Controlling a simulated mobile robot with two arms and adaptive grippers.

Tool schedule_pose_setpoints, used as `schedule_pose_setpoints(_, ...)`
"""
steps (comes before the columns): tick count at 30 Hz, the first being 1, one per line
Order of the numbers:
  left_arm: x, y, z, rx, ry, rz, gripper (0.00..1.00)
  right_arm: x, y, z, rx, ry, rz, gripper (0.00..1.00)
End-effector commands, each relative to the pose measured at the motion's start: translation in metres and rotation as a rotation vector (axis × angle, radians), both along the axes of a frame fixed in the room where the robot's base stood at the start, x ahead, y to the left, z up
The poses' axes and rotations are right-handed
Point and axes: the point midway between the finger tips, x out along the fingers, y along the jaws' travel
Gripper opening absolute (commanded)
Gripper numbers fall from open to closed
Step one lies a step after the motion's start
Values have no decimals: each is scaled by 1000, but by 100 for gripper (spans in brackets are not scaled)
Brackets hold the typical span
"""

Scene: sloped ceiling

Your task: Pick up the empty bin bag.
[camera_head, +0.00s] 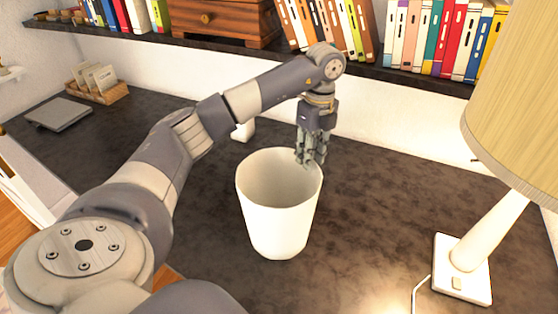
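A white bin (279,225) stands upright on the dark desk top, its open mouth facing up. Its inside looks pale and empty where I can see it. I cannot make out a separate bin bag, in the bin or elsewhere. My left gripper (311,160) points down at the bin's far right rim, its fingertips overlapping the rim in the view. I cannot tell whether the fingers touch the rim or hold anything, and their gap is too small to judge. My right gripper is not in view.
A lamp (475,240) with a wide shade stands at the right, its cord on the desk (370,215). A shelf (365,72) with books and a wooden chest (225,22) runs behind. A small white object (243,130) sits behind the bin. The desk right of the bin is clear.

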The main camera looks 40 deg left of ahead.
Motion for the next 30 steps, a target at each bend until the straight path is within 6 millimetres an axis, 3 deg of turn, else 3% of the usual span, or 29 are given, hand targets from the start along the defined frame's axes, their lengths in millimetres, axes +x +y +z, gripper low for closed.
schedule_pose_setpoints(3, -2, 5, -15, 2, 8, 2, 26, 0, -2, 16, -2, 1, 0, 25)
schedule_pose_setpoints(7, -3, 6, -34, 2, 5, 0, 26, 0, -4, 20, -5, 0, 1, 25)
schedule_pose_setpoints(16, -2, 5, -43, 0, 1, -1, 26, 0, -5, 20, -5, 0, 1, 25)
schedule_pose_setpoints(17, -2, 5, -43, 0, 1, -1, 23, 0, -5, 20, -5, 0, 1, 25)
schedule_pose_setpoints(20, -2, 5, -42, 0, 1, -1, 1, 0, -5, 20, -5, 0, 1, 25)
schedule_pose_setpoints(30, -2, 5, -42, 0, 1, -1, 0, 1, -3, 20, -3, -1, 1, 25)
